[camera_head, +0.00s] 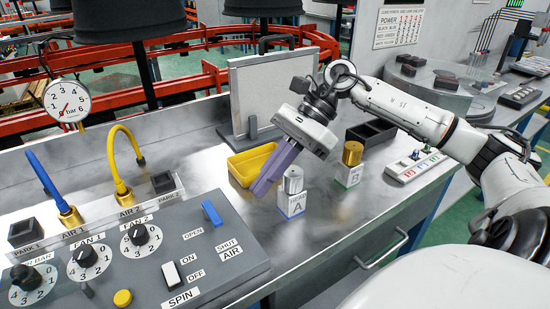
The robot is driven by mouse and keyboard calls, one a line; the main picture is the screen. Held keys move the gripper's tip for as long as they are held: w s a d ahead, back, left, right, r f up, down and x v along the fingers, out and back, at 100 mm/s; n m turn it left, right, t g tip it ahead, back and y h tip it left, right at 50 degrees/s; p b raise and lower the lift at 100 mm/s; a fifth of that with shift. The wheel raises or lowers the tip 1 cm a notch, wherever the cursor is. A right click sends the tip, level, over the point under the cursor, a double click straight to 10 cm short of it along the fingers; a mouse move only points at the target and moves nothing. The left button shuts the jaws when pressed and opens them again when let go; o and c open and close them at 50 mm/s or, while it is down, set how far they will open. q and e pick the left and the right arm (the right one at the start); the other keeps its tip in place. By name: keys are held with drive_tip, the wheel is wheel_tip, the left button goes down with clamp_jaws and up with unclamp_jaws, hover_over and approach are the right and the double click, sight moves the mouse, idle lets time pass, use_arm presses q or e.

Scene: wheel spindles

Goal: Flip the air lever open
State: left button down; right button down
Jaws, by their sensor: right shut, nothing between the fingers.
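The air lever is a short blue handle (212,213) on the grey control panel (215,268) in the lower left of the head view. It stands just above the labels OPEN (193,233) and SHUT (228,246); I cannot tell for sure which side it is set to. My right gripper (260,188) has purple fingers that are shut and empty. It points down and left, in the air to the right of the lever and apart from it. My left gripper is not in view.
A silver spindle head A (293,181) stands close right of my fingers, with brass head B (352,155) beyond. A yellow tray (250,163) lies behind. The panel also carries fan dials (87,257), a spin switch (171,274) and a yellow button (122,298).

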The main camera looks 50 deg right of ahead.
sight(213, 218)
drive_tip(key=x, duration=0.3)
drive_tip(key=shift+a+f, duration=0.15)
drive_tip(key=shift+a, duration=0.15)
drive_tip(key=shift+w+a+p, duration=0.2)
drive_tip(key=shift+a+p, duration=0.15)
drive_tip(key=shift+a, duration=0.25)
drive_tip(key=shift+w+a+p, duration=0.2)
drive_tip(key=shift+a+p, duration=0.15)
drive_tip(key=shift+a, duration=0.25)
drive_tip(key=shift+w+a, duration=0.15)
drive_tip(key=shift+a, duration=0.4)
drive_tip(key=shift+a, duration=0.15)
